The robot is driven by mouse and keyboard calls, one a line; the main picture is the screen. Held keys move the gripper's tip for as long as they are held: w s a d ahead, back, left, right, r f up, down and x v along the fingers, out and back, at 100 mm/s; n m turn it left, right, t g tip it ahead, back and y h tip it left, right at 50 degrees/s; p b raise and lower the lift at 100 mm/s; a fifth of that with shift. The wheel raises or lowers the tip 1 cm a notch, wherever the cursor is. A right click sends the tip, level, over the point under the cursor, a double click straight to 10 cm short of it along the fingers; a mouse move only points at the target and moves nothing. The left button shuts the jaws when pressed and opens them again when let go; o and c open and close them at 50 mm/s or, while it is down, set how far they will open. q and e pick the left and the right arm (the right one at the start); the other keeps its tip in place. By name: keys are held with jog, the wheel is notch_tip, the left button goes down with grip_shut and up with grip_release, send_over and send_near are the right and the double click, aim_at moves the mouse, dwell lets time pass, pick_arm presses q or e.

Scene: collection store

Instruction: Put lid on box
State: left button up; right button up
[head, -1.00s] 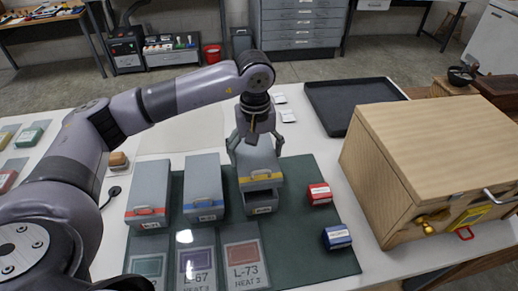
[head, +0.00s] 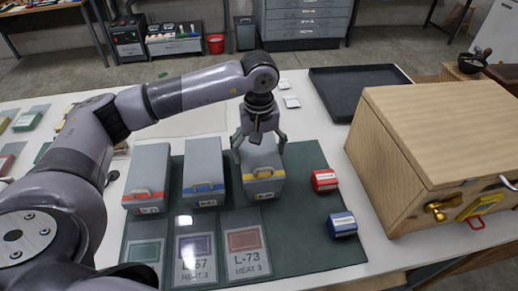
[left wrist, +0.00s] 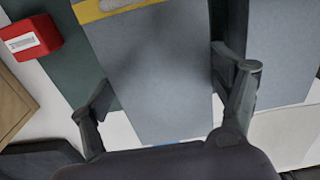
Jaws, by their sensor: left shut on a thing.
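A grey box with a yellow stripe and a front handle (head: 264,186) stands at the right of a row of three grey boxes on the green mat (head: 300,230). Its grey lid (head: 262,160) sits on or very close to the top of the box, with no clear gap at the front. My left gripper (head: 260,148) is above it, shut on the lid with one finger along each side. In the left wrist view the lid (left wrist: 150,70) fills the space between the fingers. My right gripper is not in view.
Two grey boxes, red-striped (head: 147,178) and blue-striped (head: 204,172), stand to the left. A red block (head: 324,180) and a blue block (head: 342,224) lie to the right. A wooden cabinet (head: 440,130) and a black tray (head: 355,82) stand further right.

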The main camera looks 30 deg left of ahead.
pick_arm(q)
jog(key=shift+b, duration=0.3)
dwell(0.6)
jog(key=shift+b, duration=0.3)
dwell(0.4)
jog(key=shift+f+b, duration=1.1)
jog(key=shift+b, duration=0.3)
dwell(0.9)
jog(key=o, duration=1)
jog(key=shift+o, duration=0.2)
notch_tip(320, 180, up, 12)
